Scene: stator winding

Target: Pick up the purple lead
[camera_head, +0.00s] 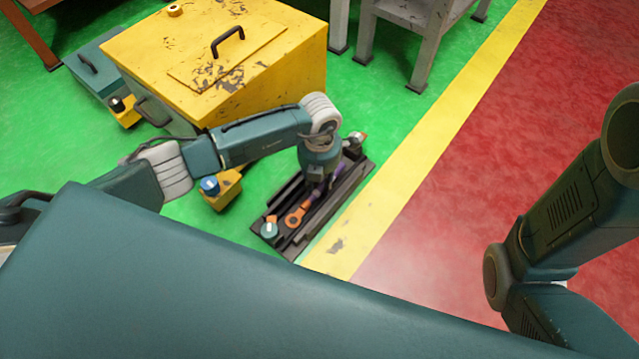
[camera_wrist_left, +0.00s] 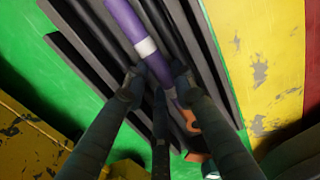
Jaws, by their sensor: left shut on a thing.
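The purple lead (camera_wrist_left: 124,19) lies along a black slotted tray (camera_wrist_left: 60,45), with a white band and an orange ring end (camera_wrist_left: 193,122). In the head view the purple lead (camera_head: 312,197) shows partly below my left arm, with its orange end (camera_head: 294,217) nearer the tray's front. My left gripper (camera_wrist_left: 157,80) is shut on the purple lead, just past the white band. In the head view the left wrist hides its fingertips. My right arm stands at the right edge; its gripper is out of view.
A yellow machine box (camera_head: 240,65) with a black handle stands behind the tray. A small yellow unit with a blue knob (camera_head: 210,186) is left of the tray. A yellow floor stripe (camera_head: 400,190) and clear red floor (camera_head: 500,130) lie to the right.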

